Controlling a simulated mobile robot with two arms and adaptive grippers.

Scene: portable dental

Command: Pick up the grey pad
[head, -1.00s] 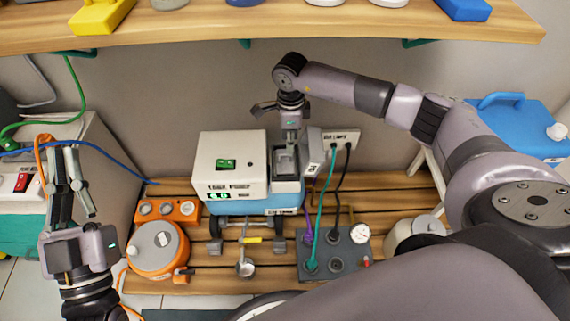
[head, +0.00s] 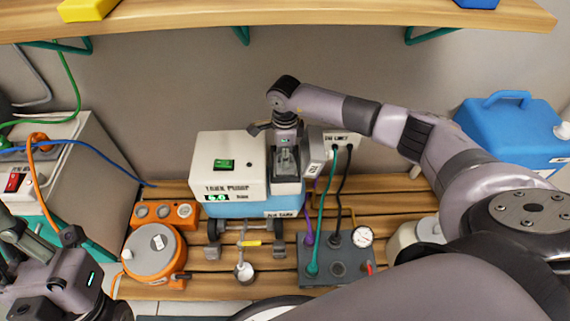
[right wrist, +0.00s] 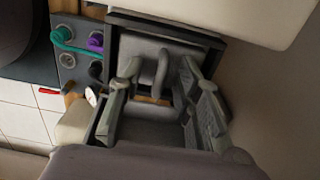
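A grey pad with a raised loop handle (right wrist: 162,66) sits in a dark open-topped holder (right wrist: 190,34) in the right wrist view. My right gripper (right wrist: 162,85) points down into the holder. Its two fingers stand apart on either side of the loop, and I see gaps between them and it. My left gripper (head: 45,238) is at the lower left, empty, with its fingers spread and partly cut off by the frame.
A grey socket panel (head: 338,262) with purple, teal and black cables is in front on the slatted bench. An orange reel (head: 152,250) is at left, a blue canister (head: 510,130) at right. A shelf overhangs above.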

